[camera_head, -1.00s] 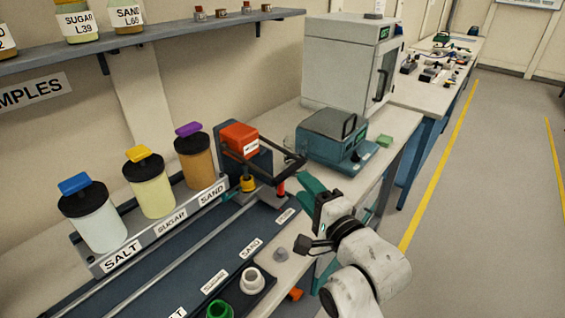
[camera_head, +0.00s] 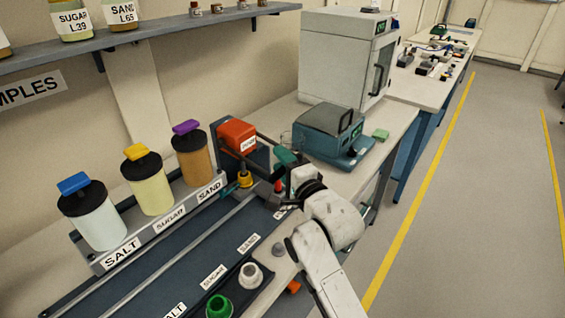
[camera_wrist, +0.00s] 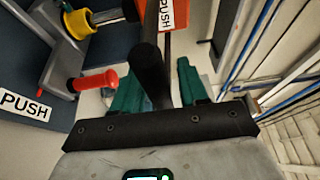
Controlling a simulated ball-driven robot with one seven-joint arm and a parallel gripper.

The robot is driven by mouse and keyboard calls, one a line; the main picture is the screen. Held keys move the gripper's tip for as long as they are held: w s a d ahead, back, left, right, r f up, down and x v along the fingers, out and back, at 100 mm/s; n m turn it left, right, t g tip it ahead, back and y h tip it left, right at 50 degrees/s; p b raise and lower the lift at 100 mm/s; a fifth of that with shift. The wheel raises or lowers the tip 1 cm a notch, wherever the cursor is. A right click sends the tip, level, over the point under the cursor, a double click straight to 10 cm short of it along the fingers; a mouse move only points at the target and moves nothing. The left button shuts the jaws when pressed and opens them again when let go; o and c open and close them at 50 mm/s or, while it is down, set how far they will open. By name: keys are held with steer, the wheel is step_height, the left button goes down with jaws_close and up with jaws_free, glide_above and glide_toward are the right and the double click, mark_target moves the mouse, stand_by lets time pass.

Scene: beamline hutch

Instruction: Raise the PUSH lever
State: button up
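The PUSH lever has an orange-red block (camera_head: 236,136) with a white label and dark arms reaching right toward my gripper. In the wrist view the block (camera_wrist: 178,42) shows at the top, its label reading PUSH. The lever's black bar (camera_wrist: 150,65) runs between my gripper's two teal fingers. My gripper (camera_head: 279,166) is at the lever's outer end, beside the bench edge. In the wrist view my gripper (camera_wrist: 164,84) looks open, with a finger on each side of the bar and a pale gap at the right finger. Contact cannot be told.
A red knob (camera_wrist: 95,81) and a yellow collar (camera_wrist: 78,24) sit close left of the fingers. Salt (camera_head: 92,217), sugar (camera_head: 150,181) and sand (camera_head: 193,160) canisters stand left. A teal instrument (camera_head: 330,135) stands behind my gripper. The aisle floor at right is clear.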

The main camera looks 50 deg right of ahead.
jaws_close()
steer(key=shift+r, duration=0.15)
stand_by(0.4)
